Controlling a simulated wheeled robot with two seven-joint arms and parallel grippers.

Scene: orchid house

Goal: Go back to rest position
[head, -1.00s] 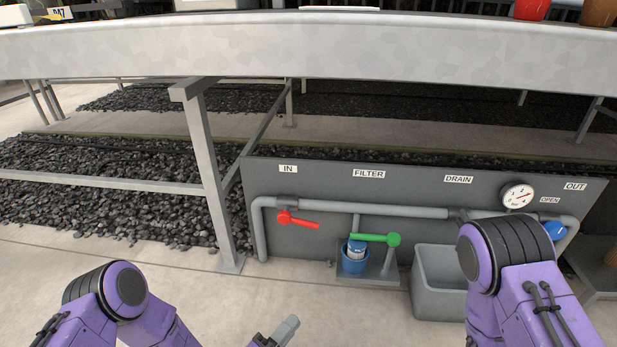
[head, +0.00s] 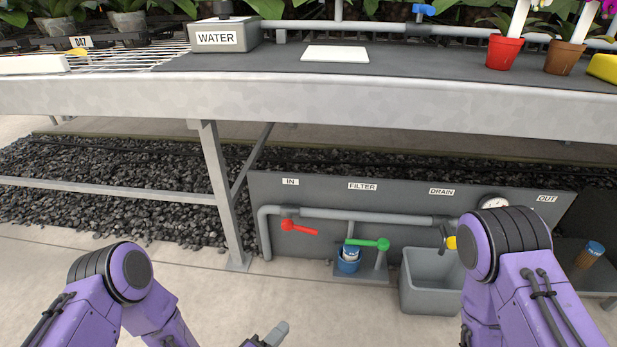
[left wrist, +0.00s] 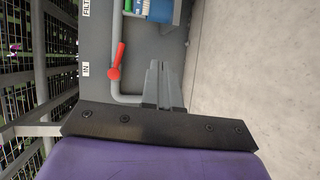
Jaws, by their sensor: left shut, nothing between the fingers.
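My left gripper (head: 272,337) shows at the bottom edge of the head view, low over the floor in front of the pipe panel. In the left wrist view its fingers (left wrist: 164,86) are together with nothing between them, apart from the red valve lever (left wrist: 116,60). My left arm's purple links come in at the lower left of the head view. My right arm's purple link stands at the lower right and hides part of the panel; my right gripper is outside both views.
The grey pipe panel (head: 400,202) carries the red lever (head: 299,227) and a green lever (head: 368,243). The bench edge (head: 330,105) runs above. The floor (head: 60,270) at left is clear.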

